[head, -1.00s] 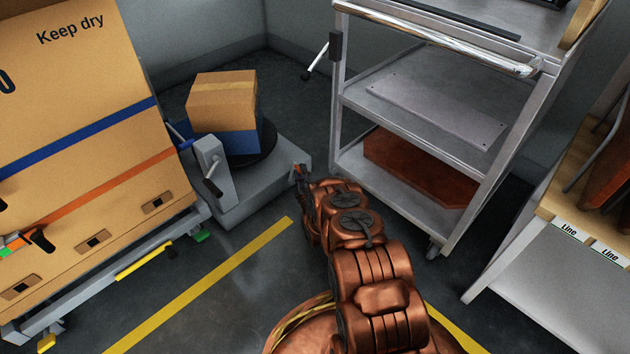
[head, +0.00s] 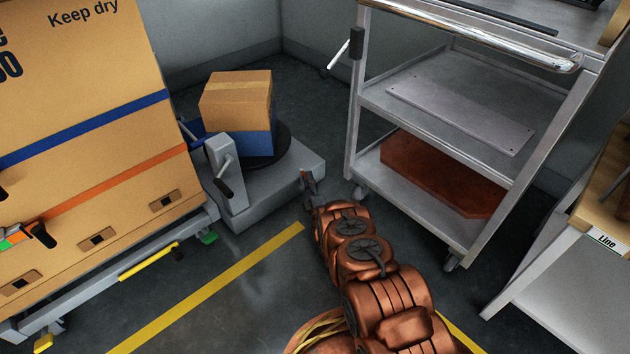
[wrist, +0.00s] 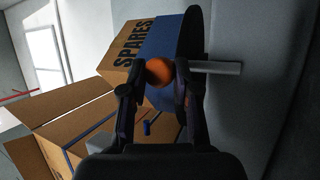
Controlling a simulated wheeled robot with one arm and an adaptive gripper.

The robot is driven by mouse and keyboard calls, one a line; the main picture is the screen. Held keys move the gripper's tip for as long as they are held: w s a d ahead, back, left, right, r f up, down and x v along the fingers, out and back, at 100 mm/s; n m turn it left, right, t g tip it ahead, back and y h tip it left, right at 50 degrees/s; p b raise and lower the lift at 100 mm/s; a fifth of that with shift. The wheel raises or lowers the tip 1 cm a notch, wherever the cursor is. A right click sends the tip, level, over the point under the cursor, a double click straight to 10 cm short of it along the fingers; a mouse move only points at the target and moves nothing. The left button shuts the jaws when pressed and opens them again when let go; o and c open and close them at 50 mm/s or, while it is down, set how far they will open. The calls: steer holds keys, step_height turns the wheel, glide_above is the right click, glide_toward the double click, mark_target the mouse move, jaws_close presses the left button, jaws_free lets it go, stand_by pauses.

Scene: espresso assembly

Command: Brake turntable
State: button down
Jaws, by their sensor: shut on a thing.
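The turntable is a black disc (head: 283,155) on a low grey base (head: 262,188). A cardboard box (head: 236,93) with a blue lower band stands on it. My gripper (head: 308,183) is low at the near right side of the base. In the wrist view an orange ball knob (wrist: 159,71) sits between my fingertips, and my gripper is shut on it. A pale grey bar (wrist: 218,67) runs right from behind the fingers, beside the dark disc edge. In the head view the knob is hidden. The box shows "SPARES" in the wrist view.
A grey post with a crank handle (head: 224,172) stands at the base's left. A large carton (head: 95,130) on a wheeled frame is at left. A metal shelf cart (head: 350,140) stands right of the turntable. Floor with a yellow line (head: 215,285) lies clear between.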

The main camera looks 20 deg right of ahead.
stand_by(0.3)
steer(key=c, duration=0.8)
jaws_free()
steer(key=shift+c, duration=0.2)
